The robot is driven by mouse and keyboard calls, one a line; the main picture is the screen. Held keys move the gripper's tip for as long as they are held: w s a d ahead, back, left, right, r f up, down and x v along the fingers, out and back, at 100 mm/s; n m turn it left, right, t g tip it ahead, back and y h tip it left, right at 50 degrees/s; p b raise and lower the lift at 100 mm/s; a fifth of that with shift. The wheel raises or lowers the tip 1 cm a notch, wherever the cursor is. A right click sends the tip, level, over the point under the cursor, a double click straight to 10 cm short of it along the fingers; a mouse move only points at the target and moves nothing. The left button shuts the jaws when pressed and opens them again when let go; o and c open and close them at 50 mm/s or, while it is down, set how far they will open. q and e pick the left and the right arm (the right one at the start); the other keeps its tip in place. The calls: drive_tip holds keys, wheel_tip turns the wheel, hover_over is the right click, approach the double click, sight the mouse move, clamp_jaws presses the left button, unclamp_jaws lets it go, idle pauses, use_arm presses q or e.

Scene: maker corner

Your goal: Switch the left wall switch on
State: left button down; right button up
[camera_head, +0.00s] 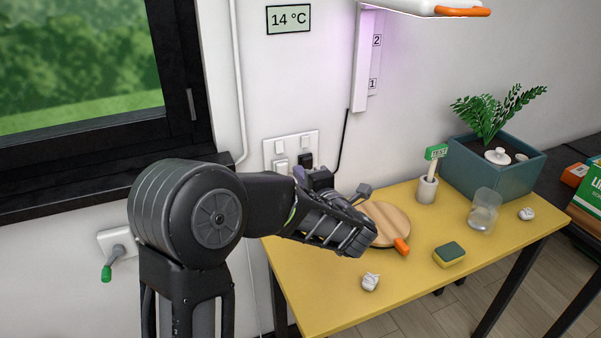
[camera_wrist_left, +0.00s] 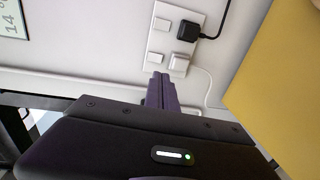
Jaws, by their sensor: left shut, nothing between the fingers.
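The white wall plate (camera_head: 313,138) has two switches side by side above two sockets. The left wall switch (camera_head: 279,147) is a small white rocker; it also shows in the left wrist view (camera_wrist_left: 155,58). I cannot tell whether it is on or off. The right switch (camera_head: 306,143) is beside it, also in the left wrist view (camera_wrist_left: 162,25). My left gripper (camera_head: 312,178) is shut and empty in front of the wall, partly hidden by my arm. In the left wrist view its closed fingertips (camera_wrist_left: 160,76) point at the plate near the left switch; touching cannot be told.
A black plug (camera_head: 305,160) and a white plug (camera_head: 281,167) sit in the sockets, with cords. A yellow table (camera_head: 330,308) stands to the right, holding a round board (camera_head: 390,220), sponge (camera_head: 449,254) and planter (camera_head: 500,175). A window is at left.

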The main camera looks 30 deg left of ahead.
sight(280, 150)
use_arm(q)
drive_tip(key=p+x, duration=0.2)
drive_tip(key=x, duration=0.9)
drive_tip(key=shift+w+a+p, duration=0.15)
drive_tip(key=shift+a+p, duration=0.15)
drive_tip(key=shift+p, duration=0.1)
drive_tip(key=shift+f, duration=0.1)
drive_tip(key=shift+f, duration=0.1)
drive_tip(key=b, duration=0.2)
drive_tip(key=f+b, duration=0.1)
drive_tip(key=b, duration=0.1)
drive_tip(key=shift+w+a+y+b, duration=0.1)
drive_tip(key=shift+a+y+b, duration=0.1)
drive_tip(key=shift+y+b, duration=0.15)
drive_tip(key=shift+r, duration=0.65)
